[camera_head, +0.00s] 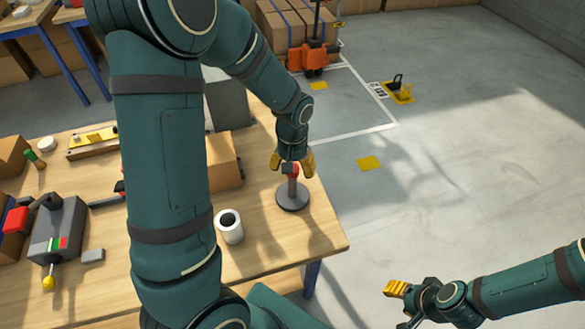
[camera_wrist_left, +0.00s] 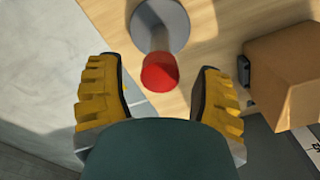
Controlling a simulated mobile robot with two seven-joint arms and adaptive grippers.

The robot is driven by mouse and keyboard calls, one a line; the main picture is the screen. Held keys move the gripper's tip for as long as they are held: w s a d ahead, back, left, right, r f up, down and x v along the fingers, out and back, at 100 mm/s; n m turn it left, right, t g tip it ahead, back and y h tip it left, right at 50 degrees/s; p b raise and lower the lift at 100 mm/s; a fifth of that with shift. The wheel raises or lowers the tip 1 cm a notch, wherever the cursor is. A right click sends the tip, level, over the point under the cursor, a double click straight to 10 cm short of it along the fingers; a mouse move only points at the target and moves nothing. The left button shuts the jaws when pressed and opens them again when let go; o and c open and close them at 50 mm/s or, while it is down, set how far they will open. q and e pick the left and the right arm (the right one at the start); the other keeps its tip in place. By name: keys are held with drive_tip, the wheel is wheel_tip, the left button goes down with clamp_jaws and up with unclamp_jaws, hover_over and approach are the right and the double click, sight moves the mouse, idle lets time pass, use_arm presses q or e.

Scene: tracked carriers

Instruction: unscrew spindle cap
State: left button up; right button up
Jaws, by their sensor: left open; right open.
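The spindle stands upright on the wooden table, with a round grey base (camera_head: 292,199) and a thin shaft. Its red cap (camera_head: 293,175) is on top of the shaft, partly hidden by my left gripper (camera_head: 292,164). In the left wrist view the red cap (camera_wrist_left: 160,72) lies between the two yellow fingers, with the grey base (camera_wrist_left: 172,22) beyond it. My left gripper is open, its fingers on either side of the cap with clear gaps to it in the wrist view. My right gripper (camera_head: 399,304) is open and empty, out over the floor right of the table.
A white roll (camera_head: 229,233) stands left of the spindle. A cardboard box (camera_head: 224,165) sits behind it, also in the wrist view (camera_wrist_left: 285,85). A grey device (camera_head: 57,236) is at the left. The table's right edge is close to the spindle; open floor lies beyond.

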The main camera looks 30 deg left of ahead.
use_arm(q)
drive_tip(key=m+p, duration=0.1)
drive_tip(key=m, duration=0.4)
drive_tip(key=shift+m, duration=0.3)
drive_tip(key=m+p, duration=0.1)
drive_tip(key=m, duration=0.3)
drive_tip(key=shift+r, duration=0.1)
drive_tip(key=shift+m+p, duration=0.4)
drive_tip(key=shift+m, duration=0.5)
clamp_jaws()
drive_tip(key=shift+f+n+b, duration=0.2)
drive_tip(key=shift+n+b, duration=0.5)
drive_tip(key=shift+n, duration=0.3)
drive_tip(key=n+b, duration=0.1)
drive_tip(key=n, duration=0.3)
drive_tip(key=shift+b, duration=0.4)
drive_tip(key=n, duration=0.4)
drive_tip(key=shift+s+r, duration=0.1)
